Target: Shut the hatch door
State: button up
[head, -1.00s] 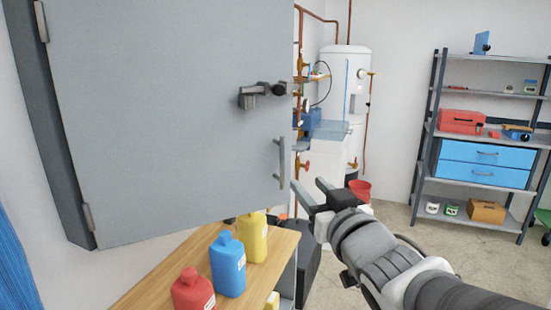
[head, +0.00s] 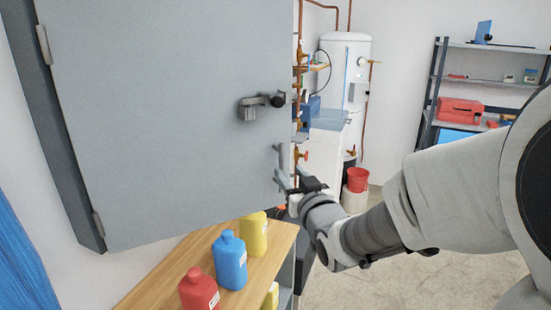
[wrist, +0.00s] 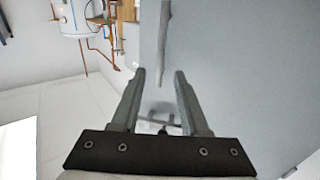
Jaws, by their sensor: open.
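The hatch door (head: 170,140) is a large grey panel with hinges on its left edge, filling the left of the head view. It appears to stand out from the wall; its exact angle is unclear. A latch (head: 262,102) sits near its right edge, with a vertical bar handle (head: 280,163) below. My gripper (head: 284,180) is open at the handle's lower part. In the wrist view, the handle (wrist: 163,45) lies just beyond the two spread fingertips (wrist: 159,74), with no visible grip on it. The door face (wrist: 245,70) fills the right of that view.
A wooden bench (head: 165,285) below the door holds red (head: 198,290), blue (head: 230,262) and yellow (head: 254,235) bottles. A white tank (head: 343,80), pipes and a red bucket (head: 357,180) stand behind. A shelf rack (head: 433,90) is at the right. Some floor (head: 430,275) is clear.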

aim_at(282, 163)
jog(key=x, duration=0.7)
jog(key=shift+p, duration=0.3)
grip_shut()
dwell(1.1)
